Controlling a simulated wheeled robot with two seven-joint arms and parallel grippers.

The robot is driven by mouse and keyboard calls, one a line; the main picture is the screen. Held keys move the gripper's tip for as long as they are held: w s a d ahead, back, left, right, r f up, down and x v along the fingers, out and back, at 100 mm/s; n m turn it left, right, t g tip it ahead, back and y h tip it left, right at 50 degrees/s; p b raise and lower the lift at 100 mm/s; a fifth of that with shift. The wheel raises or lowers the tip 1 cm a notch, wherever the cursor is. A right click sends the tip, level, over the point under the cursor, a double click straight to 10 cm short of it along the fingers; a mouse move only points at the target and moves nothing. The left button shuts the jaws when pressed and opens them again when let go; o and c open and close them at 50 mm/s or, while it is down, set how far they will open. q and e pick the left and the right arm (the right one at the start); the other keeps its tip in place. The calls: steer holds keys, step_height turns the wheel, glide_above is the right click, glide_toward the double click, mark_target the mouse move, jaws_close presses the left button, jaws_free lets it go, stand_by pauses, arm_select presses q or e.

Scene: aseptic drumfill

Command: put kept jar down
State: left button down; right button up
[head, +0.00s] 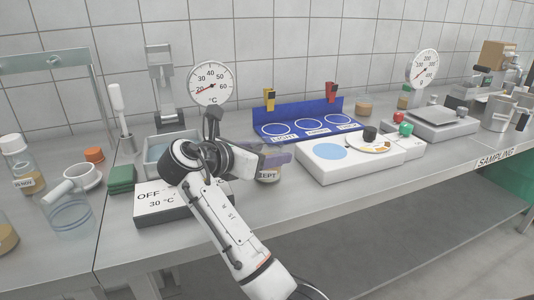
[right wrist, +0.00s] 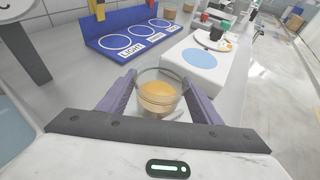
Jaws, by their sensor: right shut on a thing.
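The kept jar (head: 268,176) is a small clear jar with amber contents and a label of which "EPT" shows. My right gripper (head: 272,158) is shut on it, and its fingers hide the upper part in the head view. In the right wrist view the jar (right wrist: 158,98) sits upright between the two purple fingers. It is low over or on the bench, between the hot plate and the white box; I cannot tell if its base touches. My left gripper is not in view.
A blue stand (head: 305,122) with three white rings stands behind. The white box (head: 355,165) with a pale blue disc is right of the jar. The "OFF 30 °C" plate (head: 150,205) is left. Bare bench (head: 290,200) lies in front of the jar.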

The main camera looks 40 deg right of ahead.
steer(key=o, duration=1.1)
steer(key=shift+f, duration=0.15)
steer(key=shift+c, duration=0.2)
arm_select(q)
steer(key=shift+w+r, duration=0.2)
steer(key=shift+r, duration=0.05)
arm_select(e)
steer(key=shift+o, duration=1.1)
steer(key=p+v, duration=0.3)
steer(key=p, duration=0.1)
steer(key=r+p+v, duration=0.1)
steer(key=p+v, duration=0.2)
steer(key=shift+a+p, duration=0.1)
steer(key=shift+p, duration=0.3)
arm_select(q)
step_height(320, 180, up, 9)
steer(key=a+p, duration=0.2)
steer(key=p, duration=0.3)
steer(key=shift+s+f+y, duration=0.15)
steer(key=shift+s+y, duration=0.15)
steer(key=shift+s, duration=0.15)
arm_select(e)
steer(key=v, duration=0.5)
steer(key=shift+s+a+f, duration=0.1)
steer(key=shift+a+f, duration=0.1)
steer(key=shift+a, duration=0.15)
